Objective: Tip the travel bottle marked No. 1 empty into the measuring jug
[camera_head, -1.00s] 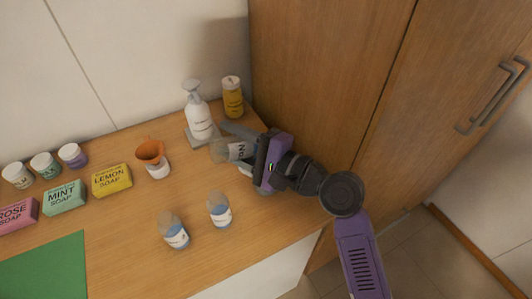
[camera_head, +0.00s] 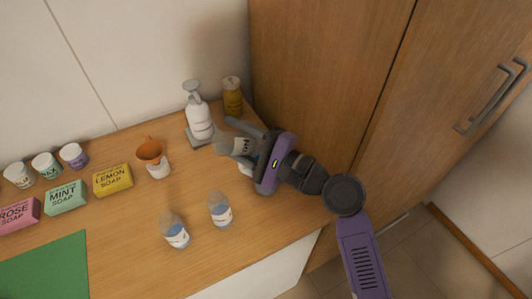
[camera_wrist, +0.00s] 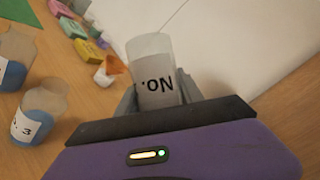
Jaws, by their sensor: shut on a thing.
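My gripper (camera_head: 238,146) is shut on a pale, see-through travel bottle (camera_head: 228,144), at the right end of the counter. The bottle lies tilted well over, its end pointing left. It also shows in the wrist view (camera_wrist: 151,48) between the fingers (camera_wrist: 160,92). Its label reads "No."; the number is hidden. I cannot tell how much liquid is inside.
Two travel bottles with blue lower parts stand in front, left (camera_head: 175,231) and right (camera_head: 220,210); one label shows a 3 in the wrist view (camera_wrist: 35,122). A white pump bottle (camera_head: 198,118) and amber bottle (camera_head: 232,96) stand behind. A yellow soap box (camera_head: 113,180) is left of the vessel.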

